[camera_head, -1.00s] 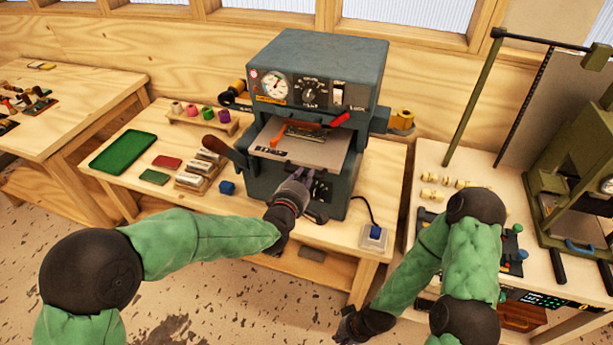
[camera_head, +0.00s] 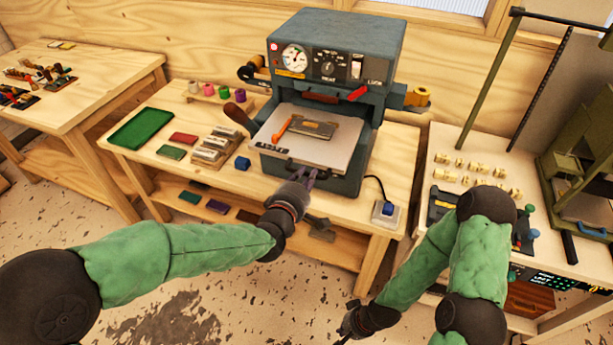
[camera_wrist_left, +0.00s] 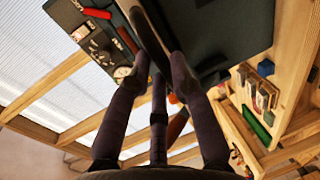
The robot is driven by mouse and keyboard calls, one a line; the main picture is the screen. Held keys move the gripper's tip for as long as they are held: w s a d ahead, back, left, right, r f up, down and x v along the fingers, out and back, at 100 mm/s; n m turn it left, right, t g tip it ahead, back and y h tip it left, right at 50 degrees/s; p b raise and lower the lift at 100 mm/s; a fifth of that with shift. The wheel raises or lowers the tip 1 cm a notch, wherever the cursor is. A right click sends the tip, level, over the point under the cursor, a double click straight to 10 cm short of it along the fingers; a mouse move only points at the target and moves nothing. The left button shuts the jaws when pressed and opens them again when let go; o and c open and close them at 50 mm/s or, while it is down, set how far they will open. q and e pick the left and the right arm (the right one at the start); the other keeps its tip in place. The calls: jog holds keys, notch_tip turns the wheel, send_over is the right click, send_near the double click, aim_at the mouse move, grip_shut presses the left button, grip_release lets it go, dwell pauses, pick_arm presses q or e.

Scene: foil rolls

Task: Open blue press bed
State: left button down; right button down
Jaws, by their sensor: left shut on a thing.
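The blue-grey press (camera_head: 335,42) stands on the middle bench. Its pale bed (camera_head: 318,155) sticks out at the front, with a flat grey block (camera_head: 313,129) and an orange strip-like piece (camera_head: 282,129) on it. My left gripper (camera_head: 305,176) is at the bed's front edge. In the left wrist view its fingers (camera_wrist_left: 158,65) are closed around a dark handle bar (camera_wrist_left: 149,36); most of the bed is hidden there. My right gripper (camera_head: 352,324) hangs low in front of the benches, away from the press; its fingers are too small and dark to read.
Left of the press are a green tray (camera_head: 141,128), several small blocks (camera_head: 213,147) and a blue cube (camera_head: 242,163). A switch box (camera_head: 387,212) sits at the bench's front right corner. A green-framed machine (camera_head: 575,165) stands on the right bench. Floor in front is clear.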

pick_arm(q)
jog(key=shift+f, duration=0.15)
jog(key=c, duration=1.1)
grip_release()
jog(key=v, duration=1.2)
notch_tip(320, 180, down, 23)
jog(key=a+m+g+y, duration=0.2)
jog(key=a+m+g, duration=0.1)
jog(key=m+g, duration=0.35)
jog(key=s+f+m+g, duration=0.1)
jog(key=s+f+g, duration=0.1)
jog(key=s+f, duration=0.2)
jog(key=s+f+m+g, duration=0.2)
jog(key=s+f, duration=0.3)
jog(key=f, duration=0.4)
jog(key=s+f+m+g+h, duration=0.1)
jog(key=s+f+m+g, duration=0.1)
jog(key=s+f+g, duration=0.2)
jog(key=shift+s+a+f+m, duration=0.15)
jog(key=shift+s+f, duration=0.1)
jog(key=shift+f, duration=0.4)
jog(key=shift+s+a+f+m, duration=0.1)
jog(key=shift+s+a+f, duration=0.15)
jog(key=shift+f, duration=0.4)
